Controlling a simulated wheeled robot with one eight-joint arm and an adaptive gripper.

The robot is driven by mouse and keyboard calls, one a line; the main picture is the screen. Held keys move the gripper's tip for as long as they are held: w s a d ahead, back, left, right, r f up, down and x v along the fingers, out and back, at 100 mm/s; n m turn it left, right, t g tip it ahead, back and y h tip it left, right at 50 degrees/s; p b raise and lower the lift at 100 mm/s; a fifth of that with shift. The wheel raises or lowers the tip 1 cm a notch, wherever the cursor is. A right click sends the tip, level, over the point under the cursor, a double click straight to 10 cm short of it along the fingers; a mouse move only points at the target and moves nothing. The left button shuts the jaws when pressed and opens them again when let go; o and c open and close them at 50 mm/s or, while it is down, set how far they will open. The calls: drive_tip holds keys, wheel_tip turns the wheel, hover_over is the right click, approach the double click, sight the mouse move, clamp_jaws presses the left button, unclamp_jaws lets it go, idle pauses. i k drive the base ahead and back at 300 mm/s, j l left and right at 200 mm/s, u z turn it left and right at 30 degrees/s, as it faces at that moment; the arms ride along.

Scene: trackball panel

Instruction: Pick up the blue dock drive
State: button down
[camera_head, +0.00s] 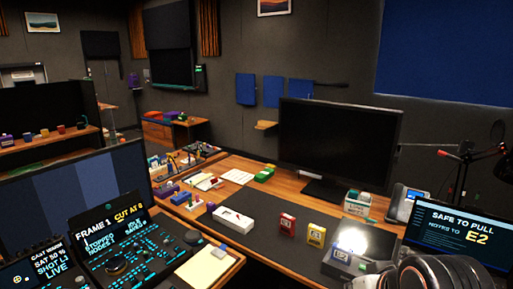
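On the dark desk mat (265,252), a grey dock-like unit (341,258) stands at the right, with a bright white glare over its top. My gripper is not clearly seen in this view.
A large black monitor (335,138) stands behind the mat. A white tray (233,220) lies left of the drives. Headphones (440,274) and a screen reading "SAFE TO PULL" (458,236) crowd the right. A control console (140,255) fills the lower left. Some mat before the drives is clear.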

sight(342, 254)
drive_tip(key=j+z, duration=0.25)
drive_tip(key=j, duration=0.2)
drive_tip(key=k+j+z, duration=0.2)
drive_tip(key=j, duration=0.2)
drive_tip(key=k+j+z, duration=0.1)
drive_tip(key=j+z, duration=0.15)
drive_tip(key=j, duration=0.2)
drive_tip(key=k+j+z, duration=0.25)
drive_tip(key=j, duration=0.15)
drive_tip(key=k+j+z, duration=0.2)
drive_tip(key=j, duration=0.15)
drive_tip(key=i, duration=0.05)
